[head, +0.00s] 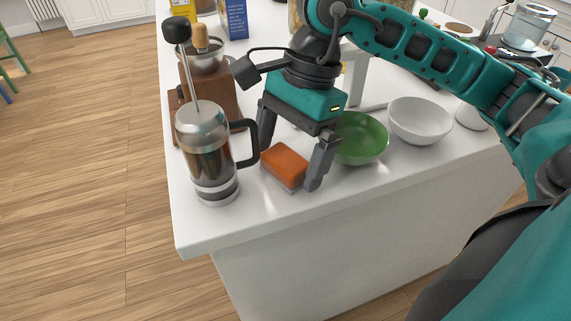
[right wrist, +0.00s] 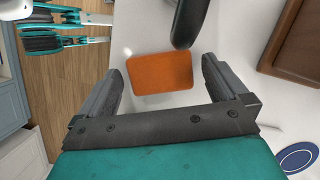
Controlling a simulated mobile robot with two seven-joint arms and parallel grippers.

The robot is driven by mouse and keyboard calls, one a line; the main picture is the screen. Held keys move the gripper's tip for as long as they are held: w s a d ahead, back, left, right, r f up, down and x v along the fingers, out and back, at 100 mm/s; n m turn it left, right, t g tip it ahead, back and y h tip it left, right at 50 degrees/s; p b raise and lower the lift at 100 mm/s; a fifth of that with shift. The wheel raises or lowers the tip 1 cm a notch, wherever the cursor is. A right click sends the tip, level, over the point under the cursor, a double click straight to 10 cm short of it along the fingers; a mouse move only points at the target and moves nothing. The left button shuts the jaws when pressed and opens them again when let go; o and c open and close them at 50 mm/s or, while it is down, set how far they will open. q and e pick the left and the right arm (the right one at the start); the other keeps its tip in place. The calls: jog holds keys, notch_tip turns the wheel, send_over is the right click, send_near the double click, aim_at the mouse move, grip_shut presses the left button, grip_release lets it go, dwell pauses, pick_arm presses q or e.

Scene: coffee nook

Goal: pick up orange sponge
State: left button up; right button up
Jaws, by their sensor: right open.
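The orange sponge (head: 285,165) lies flat on the white counter, between the French press and the green bowl. My right gripper (head: 288,168) is open above it, one finger on each side in the head view. In the right wrist view the sponge (right wrist: 160,73) lies between and ahead of the two open fingers (right wrist: 158,80), with no contact that I can see.
A French press (head: 208,155) stands left of the sponge, its black handle close to my gripper. A green bowl (head: 360,138) and a white bowl (head: 420,120) stand to the right. A wooden grinder (head: 222,95) is behind. The counter's front edge is near.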

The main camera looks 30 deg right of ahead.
aim_at(288, 157)
pick_arm(q)
jog(key=shift+r, duration=0.1)
pick_arm(e)
jog(key=shift+f, duration=0.15)
jog(key=shift+c, duration=1.4)
jog(key=c, duration=0.9)
pick_arm(q)
jog(key=shift+s+a+r+y+p, duration=0.15)
jog(key=shift+s+a+r+p, duration=0.25)
jog(key=shift+p, duration=0.7)
jog(key=shift+s+a+r+y+p, duration=0.2)
jog(key=shift+a+p, duration=0.35)
jog(key=shift+p, duration=0.5)
pick_arm(e)
jog(key=shift+r, duration=10.05)
jog(key=shift+c, duration=0.2)
pick_arm(q)
jog(key=shift+w, duration=0.1)
pick_arm(e)
jog(key=o, duration=0.6)
pick_arm(q)
jog(key=shift+r, duration=0.1)
pick_arm(e)
jog(key=c, duration=0.3)
